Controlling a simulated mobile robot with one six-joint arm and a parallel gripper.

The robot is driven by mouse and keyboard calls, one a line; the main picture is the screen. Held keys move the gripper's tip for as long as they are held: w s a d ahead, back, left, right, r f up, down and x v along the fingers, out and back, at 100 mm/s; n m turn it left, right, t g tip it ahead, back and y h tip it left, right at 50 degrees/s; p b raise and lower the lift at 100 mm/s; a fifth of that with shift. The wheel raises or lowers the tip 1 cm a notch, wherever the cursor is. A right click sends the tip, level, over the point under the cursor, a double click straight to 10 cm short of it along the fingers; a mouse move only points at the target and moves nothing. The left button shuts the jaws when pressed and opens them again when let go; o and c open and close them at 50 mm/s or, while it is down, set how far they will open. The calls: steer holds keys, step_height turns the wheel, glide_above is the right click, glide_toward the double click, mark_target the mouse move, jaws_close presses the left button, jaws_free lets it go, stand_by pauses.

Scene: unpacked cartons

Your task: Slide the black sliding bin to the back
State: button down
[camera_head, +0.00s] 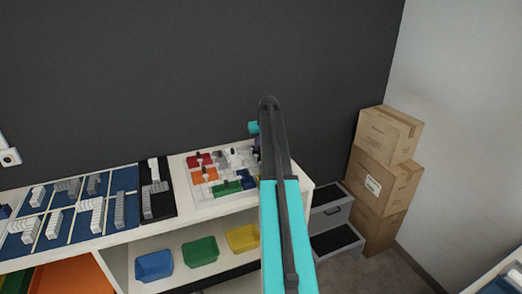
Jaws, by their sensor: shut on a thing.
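A black tray (160,209) lies on the white shelf top, between blue trays and a white board, with light grey stepped blocks on it. It is the only black bin-like thing on the shelf top; I cannot tell for sure that it is the sliding bin. My teal and dark arm rises from the bottom centre and covers the right part of the shelf. My gripper does not show; it seems hidden behind the arm, so its hold and its distance to the tray cannot be seen.
Blue trays (66,240) with grey blocks fill the left. A white board (205,212) holds coloured pieces. Blue (154,265), green (200,251) and yellow (242,238) bins sit below. A grey stepped unit (330,220) and stacked cartons (384,165) stand right. A dark wall closes the back.

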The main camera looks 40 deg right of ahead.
steer(key=w, duration=0.1)
steer(key=w+d, duration=0.1)
steer(key=shift+w, duration=0.3)
steer(key=shift+w+r, duration=0.1)
steer(key=shift+w, duration=0.1)
steer(key=c, duration=1.8)
jaws_free()
steer(key=shift+w, duration=0.1)
steer(key=shift+o, duration=0.2)
steer(key=shift+s+r+b, duration=0.4)
steer(key=shift+s+r, duration=0.05)
steer(key=shift+r, duration=0.1)
steer(key=b+v, duration=0.2)
steer(key=v, duration=1)
steer(key=shift+r+b, duration=0.25)
steer(key=shift+b, duration=0.05)
steer(key=shift+f, duration=0.1)
